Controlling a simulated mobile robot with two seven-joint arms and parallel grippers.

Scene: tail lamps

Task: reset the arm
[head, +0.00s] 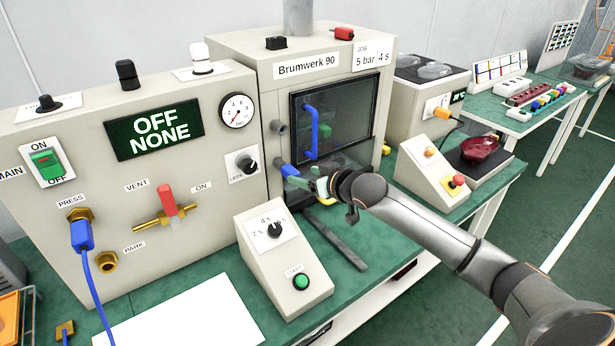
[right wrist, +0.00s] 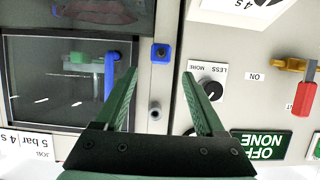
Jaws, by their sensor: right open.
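My right arm comes in from the right in the head view. Its gripper (head: 312,184) with green fingers is in front of the press labelled Brumwerk 90 (head: 255,105), low beside its door. In the right wrist view the gripper (right wrist: 160,75) is open, with nothing between its fingers. A blue block (right wrist: 162,53) and a grey peg (right wrist: 154,111) on the press front show in the gap beyond them. My left gripper is not in view.
A control box with a dial and green button (head: 285,260) stands in front of the press. The panel with the red-handled valve (head: 167,200) is at left.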

